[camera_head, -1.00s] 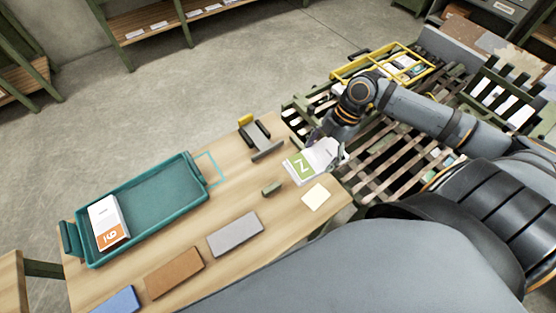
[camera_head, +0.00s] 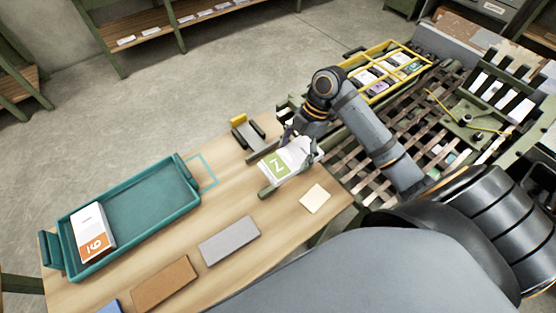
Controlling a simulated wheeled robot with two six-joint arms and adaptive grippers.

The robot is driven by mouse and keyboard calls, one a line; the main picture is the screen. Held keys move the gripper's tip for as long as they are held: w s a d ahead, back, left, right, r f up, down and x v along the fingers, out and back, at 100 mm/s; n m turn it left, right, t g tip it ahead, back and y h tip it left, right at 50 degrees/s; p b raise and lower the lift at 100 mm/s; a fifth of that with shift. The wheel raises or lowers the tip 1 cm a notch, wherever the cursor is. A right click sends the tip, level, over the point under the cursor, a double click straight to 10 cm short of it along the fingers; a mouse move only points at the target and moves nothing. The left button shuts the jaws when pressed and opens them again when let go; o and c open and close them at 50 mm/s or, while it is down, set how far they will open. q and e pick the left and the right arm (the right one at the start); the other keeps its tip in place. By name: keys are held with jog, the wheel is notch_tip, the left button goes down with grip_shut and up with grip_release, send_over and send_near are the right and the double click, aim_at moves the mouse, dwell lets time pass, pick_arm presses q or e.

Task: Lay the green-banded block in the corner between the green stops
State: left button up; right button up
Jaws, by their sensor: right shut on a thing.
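The white block with a green band (camera_head: 277,166) is in my right gripper (camera_head: 305,150), over the table's far right part. The gripper is shut on its right end, and the fingertips are partly hidden. A short green stop (camera_head: 268,192) stands at the block's near left edge. The block's lower left part is very close to it; I cannot tell if they touch. A dark bar-shaped piece (camera_head: 252,134) stands just behind the block; I cannot tell whether it is another stop. My left gripper is not in view.
A teal tray (camera_head: 185,213) at left holds a white block with an orange band (camera_head: 94,232). A yellow-framed crate (camera_head: 392,60) stands at the back right.

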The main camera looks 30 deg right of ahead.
aim_at(279, 152)
jog(key=w+f, duration=0.2)
jog(key=w+a+f, duration=0.1)
jog(key=f, duration=0.1)
jog(key=w+a+f, duration=0.1)
jog(key=w+f, duration=0.1)
jog(key=shift+w, duration=0.35)
jog(key=shift+w+f, duration=0.15)
jog(key=shift+f, duration=0.8)
jog(key=shift+w+f, duration=0.1)
jog(key=shift+f, duration=0.8)
jog(key=o, duration=1.1)
jog(key=shift+f, duration=0.15)
